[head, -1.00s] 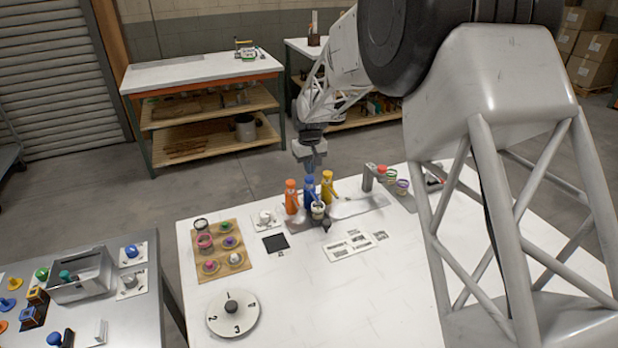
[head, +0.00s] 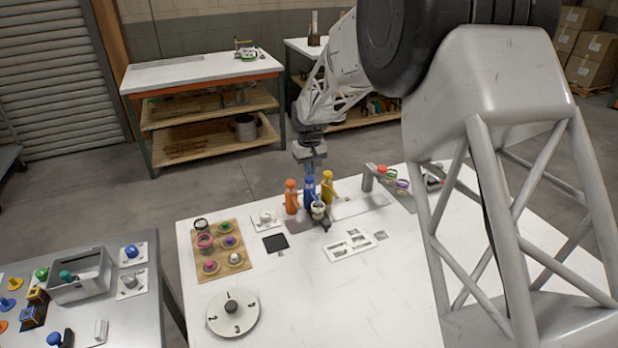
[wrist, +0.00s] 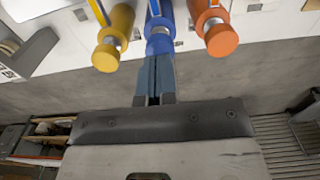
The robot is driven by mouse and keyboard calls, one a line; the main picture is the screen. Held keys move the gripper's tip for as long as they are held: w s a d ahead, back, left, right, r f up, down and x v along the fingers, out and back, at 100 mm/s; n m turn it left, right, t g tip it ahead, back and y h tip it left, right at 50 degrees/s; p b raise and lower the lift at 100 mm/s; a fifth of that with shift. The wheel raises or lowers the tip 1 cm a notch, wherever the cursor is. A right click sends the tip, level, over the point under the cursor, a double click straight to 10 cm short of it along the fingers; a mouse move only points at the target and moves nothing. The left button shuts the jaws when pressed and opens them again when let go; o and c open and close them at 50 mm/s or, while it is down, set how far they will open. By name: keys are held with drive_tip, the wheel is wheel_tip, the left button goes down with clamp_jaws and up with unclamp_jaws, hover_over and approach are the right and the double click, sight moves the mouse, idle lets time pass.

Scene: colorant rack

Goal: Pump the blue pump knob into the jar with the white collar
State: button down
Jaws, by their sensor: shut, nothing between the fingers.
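The blue pump knob (head: 310,181) tops the middle bottle of three in the head view. It also shows at the top centre of the wrist view (wrist: 159,43). My gripper (head: 312,172) is just above it. In the wrist view the fingers (wrist: 156,60) are together and empty, with their tips at the blue knob; I cannot tell if they touch it. The jar is not clearly seen in the wrist view.
An orange pump (head: 291,186) and a yellow pump (head: 327,178) stand close on either side of the blue one.

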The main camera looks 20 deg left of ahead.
drive_tip(key=shift+f, duration=1.5)
drive_tip(key=shift+r, duration=1.7)
drive_tip(key=shift+r, duration=0.1)
drive_tip(key=shift+r, duration=1.95)
drive_tip(key=shift+d, duration=0.1)
